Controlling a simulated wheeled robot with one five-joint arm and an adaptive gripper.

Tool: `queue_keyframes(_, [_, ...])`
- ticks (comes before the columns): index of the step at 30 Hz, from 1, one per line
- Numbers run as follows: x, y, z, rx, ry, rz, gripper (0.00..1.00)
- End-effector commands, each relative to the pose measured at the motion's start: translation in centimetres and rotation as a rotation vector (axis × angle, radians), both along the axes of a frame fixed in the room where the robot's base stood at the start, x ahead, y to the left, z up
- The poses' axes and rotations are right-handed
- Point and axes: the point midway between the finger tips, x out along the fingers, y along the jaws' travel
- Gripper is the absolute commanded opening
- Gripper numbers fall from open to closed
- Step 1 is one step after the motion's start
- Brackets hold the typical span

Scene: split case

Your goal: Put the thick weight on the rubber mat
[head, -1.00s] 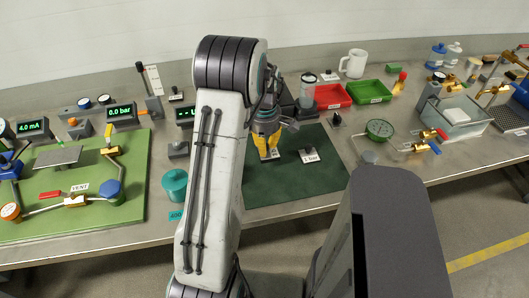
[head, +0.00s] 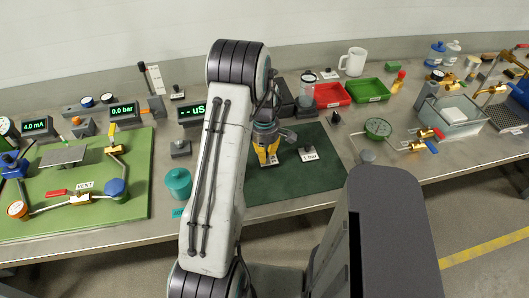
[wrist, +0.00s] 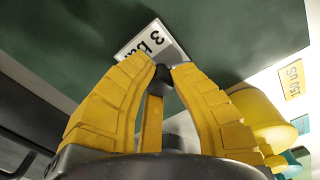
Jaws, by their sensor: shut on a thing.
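My gripper (head: 268,160) is over the dark green rubber mat (head: 290,185), pointing down. In the wrist view its yellow fingers (wrist: 163,72) are shut on a small dark knob. This belongs to the weight with a white "3 bar" label (wrist: 146,40), seen upside down there. In the head view the fingers hide most of this weight. It is over the left part of the mat, low; I cannot tell whether it touches. A second weight labelled "1 bar" (head: 308,154) rests on the mat to the right, apart from my gripper. Thicknesses are hard to compare.
A teal jar (head: 178,184) stands left of the mat. A red tray (head: 333,93) and a green tray (head: 370,90) lie behind it. The mat's front part is clear.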

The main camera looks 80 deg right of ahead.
Motion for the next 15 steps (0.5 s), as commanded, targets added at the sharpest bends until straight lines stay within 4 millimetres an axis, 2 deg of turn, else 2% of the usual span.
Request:
queue_keyframes(6, [0.0, -0.06, -0.25, -0.002, 0.0, 0.0, 0.0])
queue_keyframes(7, [0.0, 0.0, -0.32, 0.0, 0.0, 0.0, 0.2])
queue_keyframes(13, [0.0, 0.0, -0.2, 0.0, 0.0, 0.0, 0.38])
queue_keyframes(15, [0.0, 0.0, -0.2, 0.0, 0.0, 0.0, 0.38])
